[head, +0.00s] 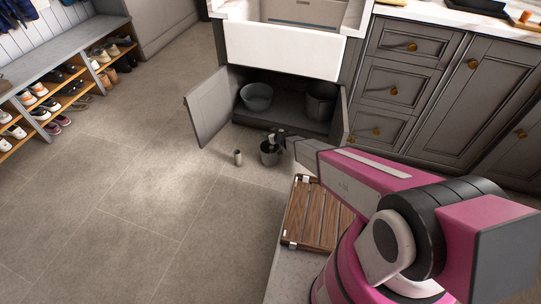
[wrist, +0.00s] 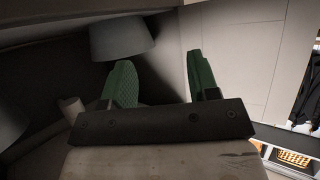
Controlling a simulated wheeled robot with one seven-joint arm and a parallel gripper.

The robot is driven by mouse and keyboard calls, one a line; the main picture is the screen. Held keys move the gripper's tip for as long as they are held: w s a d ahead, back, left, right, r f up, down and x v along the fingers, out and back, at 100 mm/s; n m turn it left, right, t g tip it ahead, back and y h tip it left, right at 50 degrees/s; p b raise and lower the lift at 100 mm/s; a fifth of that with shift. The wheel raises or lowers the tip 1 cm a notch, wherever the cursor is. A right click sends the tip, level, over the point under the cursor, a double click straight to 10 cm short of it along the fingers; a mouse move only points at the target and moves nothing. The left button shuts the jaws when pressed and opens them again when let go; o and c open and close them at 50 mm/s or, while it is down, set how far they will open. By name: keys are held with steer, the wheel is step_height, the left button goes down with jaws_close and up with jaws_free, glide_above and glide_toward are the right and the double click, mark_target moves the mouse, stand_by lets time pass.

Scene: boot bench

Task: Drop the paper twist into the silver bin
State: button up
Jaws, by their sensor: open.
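A slatted wooden rack (head: 305,215) lies nearer me. Floor at left is clear.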

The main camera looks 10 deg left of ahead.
steer(key=v, duration=1)
steer(key=shift+s+d, duration=0.25)
steer(key=shift+s, duration=0.05)
